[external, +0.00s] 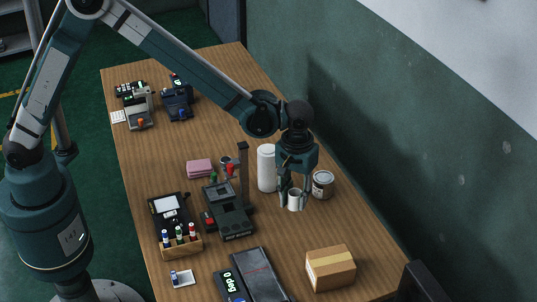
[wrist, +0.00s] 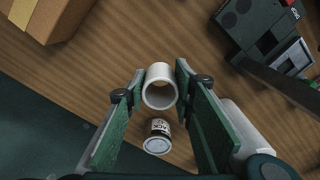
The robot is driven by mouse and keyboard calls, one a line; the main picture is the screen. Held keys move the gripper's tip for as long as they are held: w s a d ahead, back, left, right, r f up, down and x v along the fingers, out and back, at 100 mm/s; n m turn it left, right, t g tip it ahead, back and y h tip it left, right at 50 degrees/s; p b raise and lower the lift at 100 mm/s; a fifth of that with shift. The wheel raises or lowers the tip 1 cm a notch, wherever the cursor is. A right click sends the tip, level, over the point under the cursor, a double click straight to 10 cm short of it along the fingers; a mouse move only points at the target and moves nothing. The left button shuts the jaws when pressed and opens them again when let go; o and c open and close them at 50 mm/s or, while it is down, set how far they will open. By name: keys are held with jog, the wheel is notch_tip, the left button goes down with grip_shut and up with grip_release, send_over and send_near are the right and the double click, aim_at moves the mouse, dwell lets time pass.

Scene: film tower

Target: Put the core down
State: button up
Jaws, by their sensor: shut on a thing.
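The core (external: 295,200) is a short white hollow tube. My gripper (external: 294,196) points down at the right of the table and is shut on the core. In the wrist view the core (wrist: 160,86) sits between the two green fingers, its open end facing the camera. Whether its lower end touches the table is hard to tell.
A tin (external: 323,184) stands just right of the core, and a tall white roll (external: 267,168) stands to its left. A dark device with a post (external: 229,216) is further left. A cardboard box (external: 330,267) sits nearer the front. Bare wood (external: 285,232) lies between the core and the box.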

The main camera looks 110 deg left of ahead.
dwell(0.3)
notch_tip(320, 180, up, 11)
jog(key=s+a+n, duration=0.1)
jog(key=s+a, duration=0.3)
jog(key=a, duration=0.2)
jog(key=s+a+n, duration=0.2)
jog(key=s+a, duration=0.3)
jog(key=a, duration=0.1)
jog(key=s+a+n, duration=0.1)
jog(key=s+a, duration=0.3)
jog(key=a, duration=0.1)
jog(key=shift+s+a+r+b, duration=0.2)
jog(key=shift+a+b, duration=0.1)
jog(key=shift+a, duration=0.1)
jog(key=s+a+n, duration=0.5)
jog(key=s+a, duration=0.8)
jog(key=s, duration=0.5)
notch_tip(320, 180, down, 11)
jog(key=shift+w+a+b, duration=0.15)
jog(key=shift+b, duration=0.15)
jog(key=shift+f, duration=0.2)
jog(key=shift+f+b, duration=0.55)
jog(key=shift+f, duration=2.45)
